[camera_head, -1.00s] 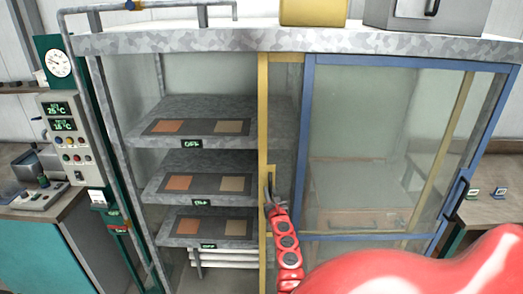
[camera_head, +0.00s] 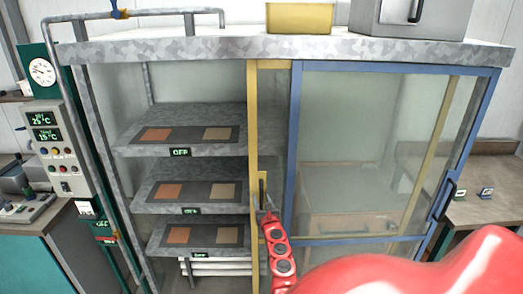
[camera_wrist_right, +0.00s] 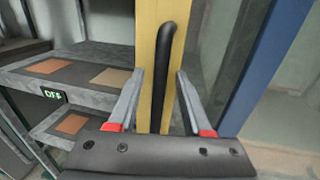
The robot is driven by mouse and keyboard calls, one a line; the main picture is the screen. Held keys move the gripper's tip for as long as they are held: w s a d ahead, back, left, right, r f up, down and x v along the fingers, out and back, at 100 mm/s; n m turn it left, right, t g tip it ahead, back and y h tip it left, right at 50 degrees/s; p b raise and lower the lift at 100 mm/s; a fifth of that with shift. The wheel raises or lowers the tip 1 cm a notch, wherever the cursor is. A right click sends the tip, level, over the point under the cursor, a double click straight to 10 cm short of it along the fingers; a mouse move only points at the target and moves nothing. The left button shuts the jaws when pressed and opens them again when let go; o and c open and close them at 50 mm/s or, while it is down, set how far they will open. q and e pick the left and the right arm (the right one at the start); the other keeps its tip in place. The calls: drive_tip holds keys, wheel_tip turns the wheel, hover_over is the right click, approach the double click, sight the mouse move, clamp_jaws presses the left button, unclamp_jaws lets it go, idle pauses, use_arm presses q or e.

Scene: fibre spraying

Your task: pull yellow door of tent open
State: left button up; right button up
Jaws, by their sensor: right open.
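The tent (camera_head: 200,48) is a grey-topped cabinet with two sliding glass doors. Its yellow door (camera_head: 252,120) stands behind the blue-framed door (camera_head: 291,130) on the right side, so the tent's left half is uncovered. The yellow door's black handle (camera_head: 262,190) is on its left upright; it also shows in the right wrist view (camera_wrist_right: 166,55). My right gripper (camera_head: 266,208) is at the handle's lower end. In the right wrist view its fingers (camera_wrist_right: 159,76) are apart, one on each side of the yellow upright and handle. My left gripper is out of view.
Inside on the left are several shelves (camera_head: 190,115) with orange and tan panels. A control box (camera_head: 50,150) with a gauge stands left of the tent. A blue-door handle (camera_head: 445,200) is at the right. My red arm fills the lower right.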

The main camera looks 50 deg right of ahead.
drive_tip(key=shift+s+a+r, duration=0.1)
drive_tip(key=shift+s+a, duration=0.15)
drive_tip(key=shift+s, duration=0.05)
drive_tip(key=p+v, duration=0.4)
drive_tip(key=v, duration=1.2)
drive_tip(key=shift+s, duration=0.15)
